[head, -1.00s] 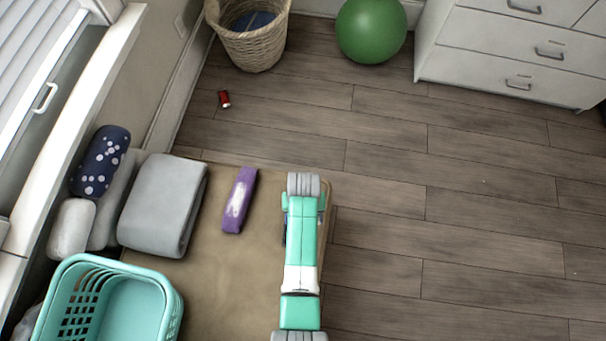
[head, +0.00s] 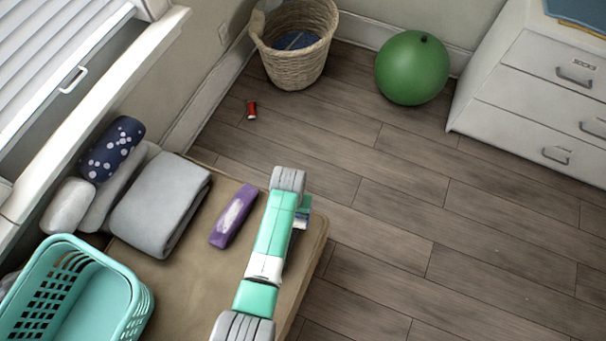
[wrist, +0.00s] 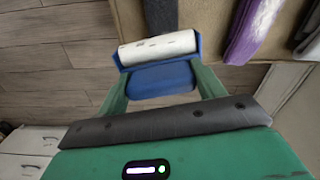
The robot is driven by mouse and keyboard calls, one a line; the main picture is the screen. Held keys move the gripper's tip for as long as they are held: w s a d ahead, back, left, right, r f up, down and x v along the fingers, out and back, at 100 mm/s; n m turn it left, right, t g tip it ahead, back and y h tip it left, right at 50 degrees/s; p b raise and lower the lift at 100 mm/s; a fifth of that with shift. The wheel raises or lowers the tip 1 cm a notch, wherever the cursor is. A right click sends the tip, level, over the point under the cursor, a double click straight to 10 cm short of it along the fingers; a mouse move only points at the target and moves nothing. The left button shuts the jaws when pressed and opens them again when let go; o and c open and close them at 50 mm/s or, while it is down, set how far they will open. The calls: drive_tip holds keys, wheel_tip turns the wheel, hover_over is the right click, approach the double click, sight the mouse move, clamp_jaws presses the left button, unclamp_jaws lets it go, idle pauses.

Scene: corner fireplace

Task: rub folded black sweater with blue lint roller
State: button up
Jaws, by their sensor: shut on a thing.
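My gripper (wrist: 160,84) is shut on the blue lint roller (wrist: 160,76), whose white roll (wrist: 158,47) lies beyond the fingertips. In the head view my arm hides most of the gripper, and the roller cannot be made out clearly. In the wrist view a dark piece (wrist: 160,14) lies on the tan bench top (wrist: 203,14), cut off by the top edge. It may be the folded black sweater, but too little shows to be sure. No black sweater shows in the head view, where my arm covers part of the bench.
The bench (head: 172,268) also holds a purple pack (head: 233,215), a folded grey blanket (head: 160,207), rolled cushions (head: 112,150) and a teal basket (head: 130,318). A wicker basket (head: 295,65), red can (head: 251,110), green ball (head: 411,68) and white drawers (head: 530,95) stand beyond open floor.

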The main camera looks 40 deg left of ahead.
drive_tip(key=shift+f+b, duration=3.95)
drive_tip(key=shift+f, duration=0.3)
drive_tip(key=shift+s+a+r+b, duration=0.1)
drive_tip(key=shift+s+a+b, duration=0.2)
drive_tip(key=shift+a, duration=0.65)
drive_tip(key=shift+s+a+r+b, duration=0.1)
drive_tip(key=shift+s+a+b, duration=0.15)
drive_tip(key=shift+a, duration=0.65)
drive_tip(key=shift+c, duration=0.4)
drive_tip(key=shift+w+d+r+p, duration=0.1)
drive_tip(key=shift+w+d+p, duration=0.15)
drive_tip(key=shift+d, duration=0.3)
drive_tip(key=shift+w+d+p, duration=0.15)
drive_tip(key=shift+d+p, duration=0.05)
drive_tip(key=shift+d, duration=0.35)
drive_tip(key=shift+w+d+p, duration=0.2)
drive_tip(key=shift+d+p, duration=0.1)
drive_tip(key=shift+d, duration=0.35)
drive_tip(key=shift+d+r+p, duration=0.15)
drive_tip(key=shift+r+p, duration=0.15)
drive_tip(key=shift+p, duration=0.2)
wheel_tip(320, 180, up, 2)
drive_tip(key=shift+r+p, duration=0.1)
drive_tip(key=shift+p, duration=0.35)
drive_tip(key=shift+r+p, duration=0.6)
drive_tip(key=shift+p, duration=0.1)
wheel_tip(320, 180, up, 4)
drive_tip(key=p, duration=0.4)
drive_tip(key=shift+r, duration=0.1)
